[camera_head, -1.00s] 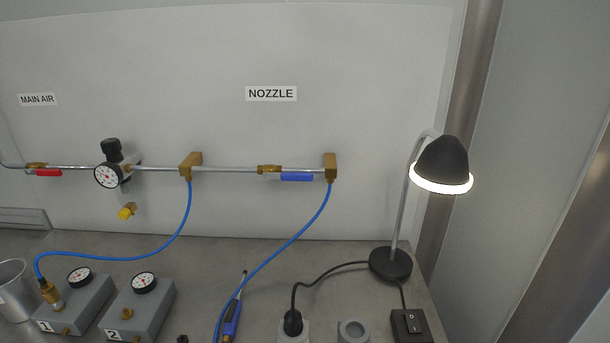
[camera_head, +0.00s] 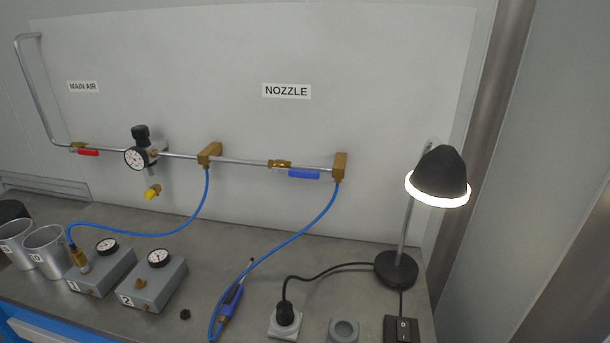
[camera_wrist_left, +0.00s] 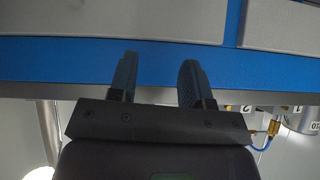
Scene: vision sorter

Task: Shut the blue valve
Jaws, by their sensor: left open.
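The blue valve handle (camera_head: 304,174) is on the wall pipe in the head view, below and to the right of the NOZZLE label (camera_head: 286,91). The handle lies along the pipe, just under it, next to the brass valve body (camera_head: 279,164). My left gripper (camera_wrist_left: 156,78) shows in the left wrist view with its two dark fingers apart and nothing between them. It faces a blue edge with grey panels, away from the valve. Neither gripper shows in the head view, and my right gripper is not seen.
A red valve handle (camera_head: 88,152) and a pressure gauge (camera_head: 136,158) sit farther left on the pipe. A blue hose (camera_head: 291,241) hangs from the right brass block (camera_head: 340,167) to the bench. A lit lamp (camera_head: 440,172) stands right of the valve. Grey gauge boxes (camera_head: 151,286) are at left.

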